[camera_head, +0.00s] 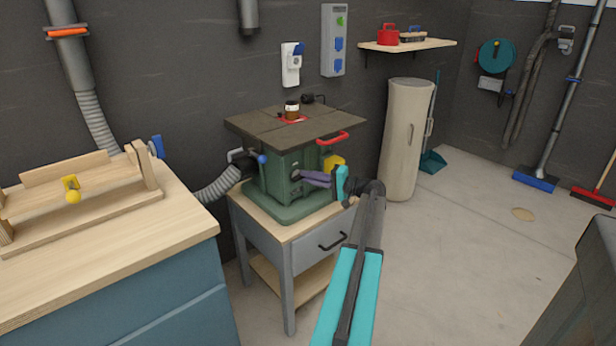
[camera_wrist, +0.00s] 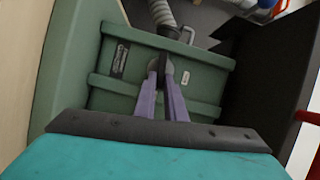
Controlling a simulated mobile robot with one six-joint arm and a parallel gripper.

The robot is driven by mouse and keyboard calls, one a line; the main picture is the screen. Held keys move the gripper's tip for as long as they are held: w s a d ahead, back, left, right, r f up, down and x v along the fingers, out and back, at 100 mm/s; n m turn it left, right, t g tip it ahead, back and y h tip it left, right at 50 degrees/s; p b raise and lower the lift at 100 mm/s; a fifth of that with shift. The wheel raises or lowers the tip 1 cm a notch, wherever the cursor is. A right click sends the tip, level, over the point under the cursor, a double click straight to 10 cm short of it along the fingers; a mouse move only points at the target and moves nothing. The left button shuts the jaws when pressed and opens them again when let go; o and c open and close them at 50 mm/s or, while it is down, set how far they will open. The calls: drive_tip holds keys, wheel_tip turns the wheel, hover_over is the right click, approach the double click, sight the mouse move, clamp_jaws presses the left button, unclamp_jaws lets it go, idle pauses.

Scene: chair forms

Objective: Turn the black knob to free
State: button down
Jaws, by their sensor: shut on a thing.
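My gripper (camera_head: 304,175) reaches with its purple fingers to the side of the green machine body (camera_head: 268,182), under the dark tabletop. In the wrist view, the fingertips (camera_wrist: 166,76) are close together against the green housing (camera_wrist: 120,65). They are shut on a small dark part, the black knob (camera_wrist: 166,62), which shows only partly between and just beyond the tips. In the head view my fingers hide the knob. How far it is turned cannot be told.
A red handle (camera_head: 332,138) sticks out at the tabletop's (camera_head: 255,122) edge, above my gripper. A yellow part (camera_head: 334,161) is close behind my fingers. A grey hose (camera_head: 218,184) joins the machine's left side.

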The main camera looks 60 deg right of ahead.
drive_tip(key=shift+w+f+m+t, duration=0.2)
drive_tip(key=shift+m+t, duration=0.1)
drive_tip(key=shift+m, duration=0.4)
drive_tip(key=shift+a, duration=0.1)
drive_tip(key=c, duration=1.8)
unclamp_jaws()
drive_tip(key=shift+s, duration=0.1)
drive_tip(key=s, duration=0.9)
drive_tip(key=s+d, duration=0.1)
drive_tip(key=s, duration=0.3)
drive_tip(key=shift+s, duration=0.4)
drive_tip(key=shift+f, duration=0.1)
